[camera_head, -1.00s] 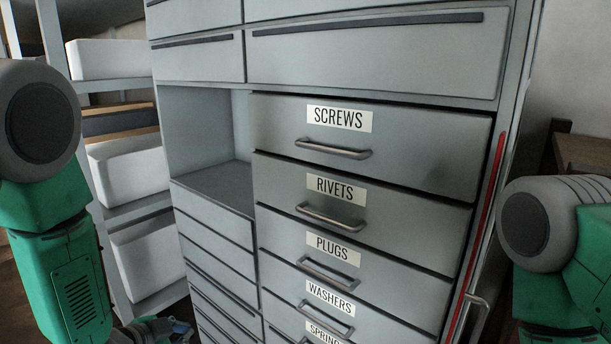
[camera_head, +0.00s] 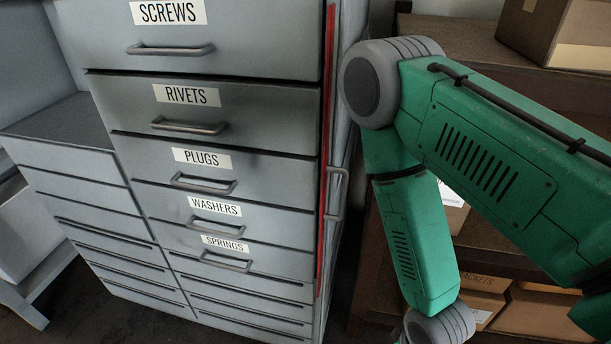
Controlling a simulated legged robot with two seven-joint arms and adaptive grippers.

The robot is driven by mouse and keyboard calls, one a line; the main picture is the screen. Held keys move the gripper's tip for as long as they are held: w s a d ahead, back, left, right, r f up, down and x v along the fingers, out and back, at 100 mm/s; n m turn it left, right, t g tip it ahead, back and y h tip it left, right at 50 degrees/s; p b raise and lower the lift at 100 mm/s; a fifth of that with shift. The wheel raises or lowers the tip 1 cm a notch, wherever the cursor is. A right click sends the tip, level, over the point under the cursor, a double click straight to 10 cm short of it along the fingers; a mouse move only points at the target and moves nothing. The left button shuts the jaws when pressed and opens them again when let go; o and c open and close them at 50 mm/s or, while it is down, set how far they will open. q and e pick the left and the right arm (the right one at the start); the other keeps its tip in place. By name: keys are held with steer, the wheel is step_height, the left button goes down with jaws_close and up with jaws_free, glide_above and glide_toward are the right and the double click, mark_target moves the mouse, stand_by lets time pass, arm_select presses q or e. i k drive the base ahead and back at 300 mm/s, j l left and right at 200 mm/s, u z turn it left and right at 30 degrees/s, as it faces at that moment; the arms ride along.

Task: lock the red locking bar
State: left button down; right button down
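The red locking bar (camera_head: 323,187) is a thin vertical red strip at the right front edge of the grey drawer cabinet (camera_head: 220,111). A metal handle (camera_head: 336,193) stands out beside the bar, at about the height of the plugs and washers drawers. My green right arm comes in from the right, beside the cabinet, with its forearm pointing down. My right gripper is below the bottom edge of the picture, and my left arm and gripper are out of view.
Labelled drawers with metal handles, such as the screws drawer (camera_head: 211,35), fill the cabinet front. At right, a brown shelf (camera_head: 465,45) carries a cardboard box (camera_head: 566,30); more boxes (camera_head: 540,311) sit lower. Dark floor (camera_head: 125,320) shows at the lower left.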

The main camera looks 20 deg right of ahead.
mark_target(331, 9)
steer(key=l+z, duration=0.15)
steer(key=z, duration=0.25)
steer(key=i+l+z, duration=0.1)
steer(key=z, duration=0.25)
